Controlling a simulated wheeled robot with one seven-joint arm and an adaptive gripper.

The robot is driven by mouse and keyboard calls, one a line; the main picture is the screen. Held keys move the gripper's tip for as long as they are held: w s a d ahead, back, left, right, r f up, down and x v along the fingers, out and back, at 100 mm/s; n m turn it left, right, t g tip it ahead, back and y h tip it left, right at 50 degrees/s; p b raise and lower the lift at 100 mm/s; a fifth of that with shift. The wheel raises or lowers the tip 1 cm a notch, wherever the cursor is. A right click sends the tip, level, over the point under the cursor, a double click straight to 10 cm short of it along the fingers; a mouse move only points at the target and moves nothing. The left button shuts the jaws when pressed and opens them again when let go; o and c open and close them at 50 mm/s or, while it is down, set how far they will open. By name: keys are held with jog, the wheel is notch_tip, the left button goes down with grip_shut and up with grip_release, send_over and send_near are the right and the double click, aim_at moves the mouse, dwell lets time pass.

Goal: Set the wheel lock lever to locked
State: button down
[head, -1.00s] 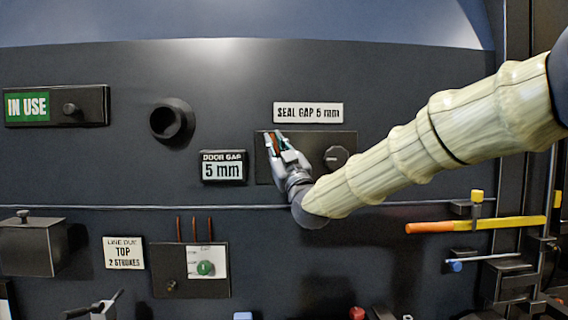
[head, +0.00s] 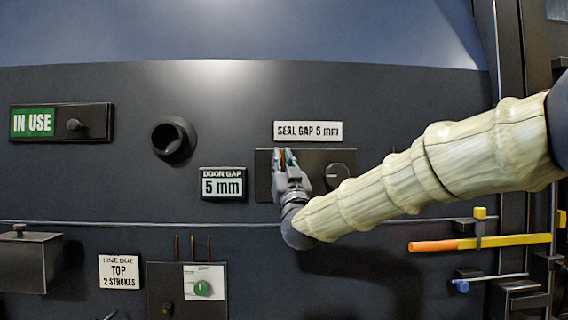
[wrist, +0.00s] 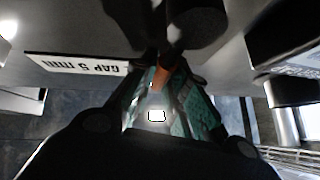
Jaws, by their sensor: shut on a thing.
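My gripper (head: 285,157) is at the left part of a dark panel (head: 315,165) under the SEAL GAP 5 mm sign in the head view. In the wrist view its green-lined fingers (wrist: 165,98) are closed around a small orange-brown piece (wrist: 172,78). The fingers hide most of that piece, and I cannot tell whether it is the wheel lock lever. A round dark knob (head: 337,175) sits on the same panel, just right of my gripper. No label reading wheel lock or locked is legible.
A DOOR GAP 5 mm sign (head: 223,184) is close to the left. A yellow and orange bar (head: 480,243) sticks out at right, below my arm.

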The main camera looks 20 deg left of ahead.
jog(key=c, duration=1.7)
grip_release()
jog(key=shift+d, duration=0.1)
jog(key=v, duration=1.2)
